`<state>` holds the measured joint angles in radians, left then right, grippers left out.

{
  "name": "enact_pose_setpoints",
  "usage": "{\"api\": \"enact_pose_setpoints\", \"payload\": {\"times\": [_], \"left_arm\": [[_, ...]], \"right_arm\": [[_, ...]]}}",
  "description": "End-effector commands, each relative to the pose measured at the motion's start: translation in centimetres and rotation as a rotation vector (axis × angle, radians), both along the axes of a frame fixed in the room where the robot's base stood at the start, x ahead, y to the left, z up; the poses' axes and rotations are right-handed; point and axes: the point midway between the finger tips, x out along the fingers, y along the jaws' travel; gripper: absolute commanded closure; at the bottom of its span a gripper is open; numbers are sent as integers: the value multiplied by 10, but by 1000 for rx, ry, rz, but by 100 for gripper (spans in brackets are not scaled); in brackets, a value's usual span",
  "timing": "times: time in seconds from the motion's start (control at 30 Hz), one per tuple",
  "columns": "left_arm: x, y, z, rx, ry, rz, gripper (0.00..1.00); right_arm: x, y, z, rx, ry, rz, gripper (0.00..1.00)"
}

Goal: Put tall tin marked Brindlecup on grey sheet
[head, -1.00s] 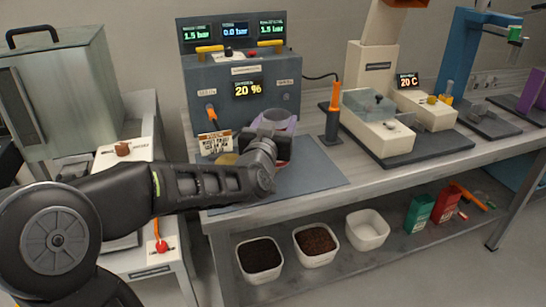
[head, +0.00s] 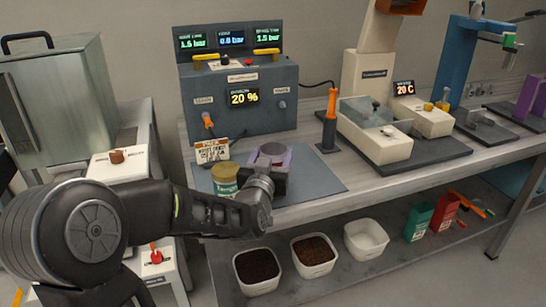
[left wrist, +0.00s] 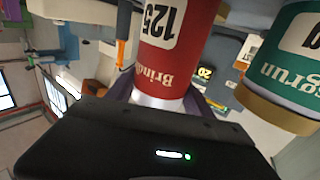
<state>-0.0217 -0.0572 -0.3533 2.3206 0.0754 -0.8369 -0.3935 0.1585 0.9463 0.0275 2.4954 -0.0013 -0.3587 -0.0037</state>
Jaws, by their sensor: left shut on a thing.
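The tall red tin marked "Brind…" and "125" (left wrist: 168,45) fills the middle of the left wrist view. A green tin with a gold lid (head: 226,178) is just left of the gripper, and also shows in the left wrist view (left wrist: 292,70). My right gripper is not in view.
A small sign (head: 212,151) stands behind the green tin. A grey control panel (head: 240,115) backs the sheet. An orange-handled tool (head: 331,105) stands in a holder to the right. Bins (head: 312,268) are on the lower shelf. The right part of the sheet is bare.

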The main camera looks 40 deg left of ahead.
Motion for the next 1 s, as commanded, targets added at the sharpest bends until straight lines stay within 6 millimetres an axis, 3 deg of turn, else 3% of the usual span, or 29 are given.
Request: {"api": "enact_pose_setpoints", "payload": {"times": [0.27,0.3,0.53,1.0], "left_arm": [[0,0,-3,1,-2,0,72],[0,0,-3,0,-1,0,38],[0,0,-2,0,0,0,19],[-5,-2,2,-1,-2,1,18]], "right_arm": [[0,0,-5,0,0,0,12],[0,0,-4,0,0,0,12],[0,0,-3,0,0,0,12],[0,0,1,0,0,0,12]]}}
